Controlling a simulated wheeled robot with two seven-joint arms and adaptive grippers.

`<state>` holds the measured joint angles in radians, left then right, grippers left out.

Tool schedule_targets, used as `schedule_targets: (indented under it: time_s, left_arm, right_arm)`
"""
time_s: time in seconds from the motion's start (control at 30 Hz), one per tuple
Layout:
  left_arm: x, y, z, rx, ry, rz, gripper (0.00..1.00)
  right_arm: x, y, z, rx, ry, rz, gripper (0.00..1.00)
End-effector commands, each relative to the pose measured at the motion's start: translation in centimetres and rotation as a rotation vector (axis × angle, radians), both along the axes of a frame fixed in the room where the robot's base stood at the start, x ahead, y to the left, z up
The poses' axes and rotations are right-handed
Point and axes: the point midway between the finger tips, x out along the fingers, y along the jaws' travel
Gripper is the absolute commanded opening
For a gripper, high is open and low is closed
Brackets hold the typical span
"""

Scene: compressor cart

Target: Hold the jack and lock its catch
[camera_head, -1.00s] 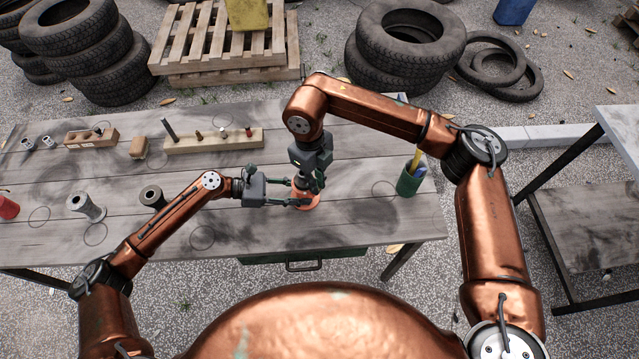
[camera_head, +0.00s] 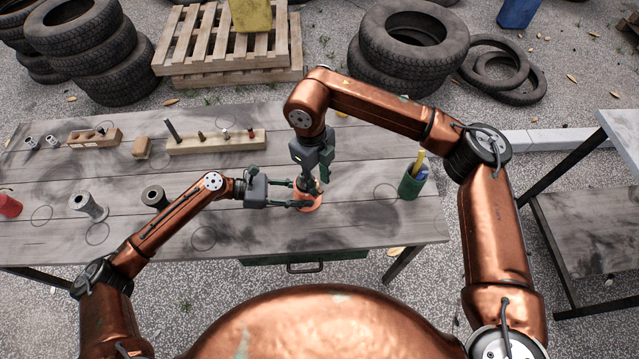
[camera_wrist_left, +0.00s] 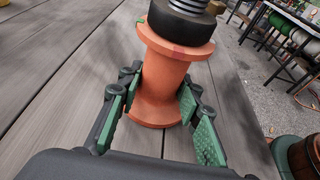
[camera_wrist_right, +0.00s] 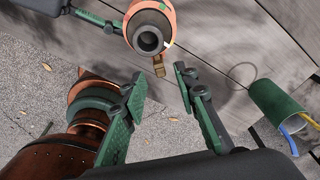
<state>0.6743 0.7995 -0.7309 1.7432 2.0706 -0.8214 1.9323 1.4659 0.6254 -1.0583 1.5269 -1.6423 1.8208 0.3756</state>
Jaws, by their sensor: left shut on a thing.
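The jack is an orange spool-shaped body (camera_wrist_left: 160,92) with a black collar and a threaded screw on top. It stands upright on the table, partly hidden in the head view (camera_head: 309,203). My left gripper (camera_head: 298,194) is shut on the jack's waist, one green pad on each side in the left wrist view. A small brass tab, seemingly the catch (camera_wrist_right: 158,67), sticks out from the jack's top in the right wrist view. My right gripper (camera_wrist_right: 160,84) points down above the jack, open, with its fingertips either side of the tab's line; contact is not visible.
A green cup (camera_head: 411,186) with pens stands right of the jack. A wooden block with pegs (camera_head: 216,143) lies at the back, and grey spools (camera_head: 88,206) stand at the left. The table (camera_head: 370,215) is clear just right of the jack.

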Motion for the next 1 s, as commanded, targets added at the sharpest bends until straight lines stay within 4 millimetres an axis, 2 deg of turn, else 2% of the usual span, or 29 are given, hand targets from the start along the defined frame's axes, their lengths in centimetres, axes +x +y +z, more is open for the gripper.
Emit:
schedule_targets:
  time_s: [0.1,0.3,0.5,0.67,0.97,1.0]
  left_arm:
    - [0.0,0.0,0.0,0.001,0.000,0.000,0.19]
    - [0.0,0.0,0.0,0.001,0.000,0.000,0.19]
    - [0.0,0.0,-0.1,0.000,0.000,0.000,0.19]
    - [0.0,0.0,0.0,0.000,0.000,0.000,0.19]
    - [0.0,0.0,0.0,0.000,0.001,0.000,0.19]
    - [0.0,0.0,-0.1,0.001,0.001,0.000,0.33]
  right_arm:
    - [0.3,0.2,2.7,0.001,-0.004,-0.002,0.28]
    - [0.6,0.5,6.7,0.000,-0.003,-0.001,0.28]
    - [0.8,0.7,9.2,0.000,-0.001,-0.001,0.28]
    - [0.7,0.7,9.8,-0.001,0.001,0.000,0.28]
    - [0.8,0.7,9.9,-0.001,0.001,0.000,0.28]
    - [0.8,0.7,9.8,-0.001,0.001,0.000,0.28]
